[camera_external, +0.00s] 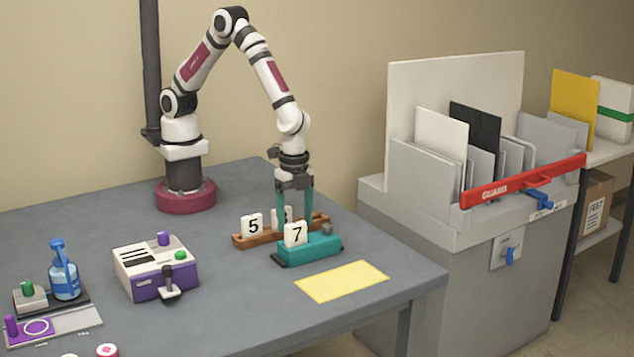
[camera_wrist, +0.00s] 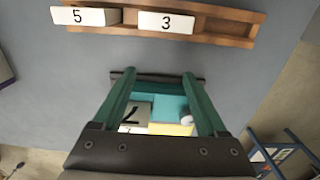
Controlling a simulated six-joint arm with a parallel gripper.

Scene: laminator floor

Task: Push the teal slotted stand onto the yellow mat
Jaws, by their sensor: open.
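The teal slotted stand (camera_external: 310,249) sits on the table with a white "7" tile (camera_external: 296,235) upright at its left part and a grey knob at its right end. The yellow mat (camera_external: 342,281) lies flat just in front of the stand, a small gap apart. My gripper (camera_external: 295,220) is open and low at the stand's back side, its lower ends partly hidden by the tile. In the wrist view the stand (camera_wrist: 172,104) shows between the spread teal fingers (camera_wrist: 159,80). A strip of the yellow mat (camera_wrist: 178,130) shows beyond it. Whether the fingers touch the stand is unclear.
A wooden rack (camera_external: 252,239) with "5" and "3" tiles stands close behind the stand. A purple-and-white box (camera_external: 157,270) and a blue bottle (camera_external: 64,278) are at left. The table's right edge is near the mat. A grey machine with a red guard (camera_external: 520,182) stands beyond.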

